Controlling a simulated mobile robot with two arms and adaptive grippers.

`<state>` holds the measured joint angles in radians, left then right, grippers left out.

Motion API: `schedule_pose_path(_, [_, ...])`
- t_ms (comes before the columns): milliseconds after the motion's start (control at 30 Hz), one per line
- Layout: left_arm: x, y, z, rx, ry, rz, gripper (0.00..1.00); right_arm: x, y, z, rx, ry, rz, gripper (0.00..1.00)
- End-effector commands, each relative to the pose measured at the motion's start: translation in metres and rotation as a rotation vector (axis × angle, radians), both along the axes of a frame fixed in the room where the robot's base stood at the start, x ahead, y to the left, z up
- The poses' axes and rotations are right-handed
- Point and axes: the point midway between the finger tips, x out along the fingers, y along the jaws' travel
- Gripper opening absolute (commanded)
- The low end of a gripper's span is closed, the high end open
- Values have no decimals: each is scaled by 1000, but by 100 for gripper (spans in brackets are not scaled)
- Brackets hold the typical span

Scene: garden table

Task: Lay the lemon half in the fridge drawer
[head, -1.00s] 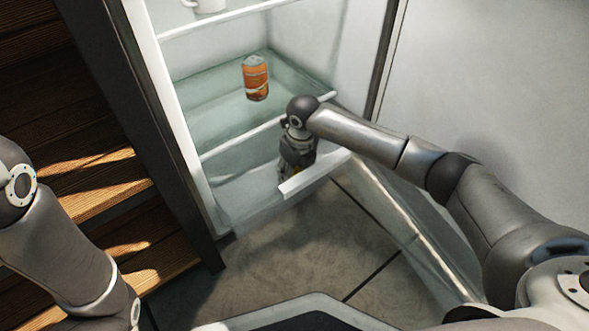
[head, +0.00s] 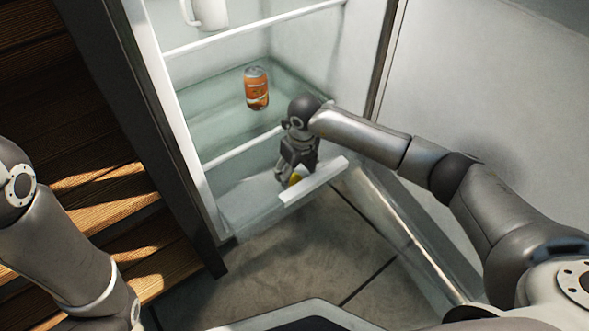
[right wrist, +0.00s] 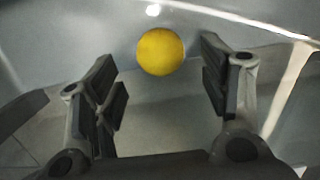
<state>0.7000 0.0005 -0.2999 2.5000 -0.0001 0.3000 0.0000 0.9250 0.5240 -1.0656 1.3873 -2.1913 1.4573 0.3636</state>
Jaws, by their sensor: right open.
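The yellow lemon half (head: 295,178) lies in the pulled-out fridge drawer (head: 245,205), near its white front edge. In the right wrist view the lemon half (right wrist: 161,52) shows as a round yellow shape just beyond the fingertips, with clear gaps to both fingers. My right gripper (head: 287,180) points down into the drawer. In the right wrist view its two fingers (right wrist: 160,80) are spread wide, with nothing between them. My left arm shows at the left edge of the head view, but its gripper is out of view.
An orange can (head: 257,88) stands on the glass shelf above the drawer. A white mug (head: 208,12) stands on a higher shelf. The open fridge door (head: 410,235) is to the right. Wooden slats (head: 100,200) are at the left.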

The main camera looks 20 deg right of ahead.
Motion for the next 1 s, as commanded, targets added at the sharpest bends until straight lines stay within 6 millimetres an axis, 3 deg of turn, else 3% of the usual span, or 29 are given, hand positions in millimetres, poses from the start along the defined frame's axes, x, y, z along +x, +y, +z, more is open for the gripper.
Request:
schedule_pose_path(33, [0,0,14,0,0,0,78,-1,-1,14,0,0,0,68])
schedule_pose_path(533, [-1,0,74,-1,-5,-1,78,-10,-3,75,0,0,0,68])
schedule_pose_path(700, [5,1,79,-3,16,-3,78,-12,-4,85,-1,1,0,68])
schedule_pose_path(1000, [11,0,76,-2,29,-2,78,-13,-4,85,0,1,0,68])
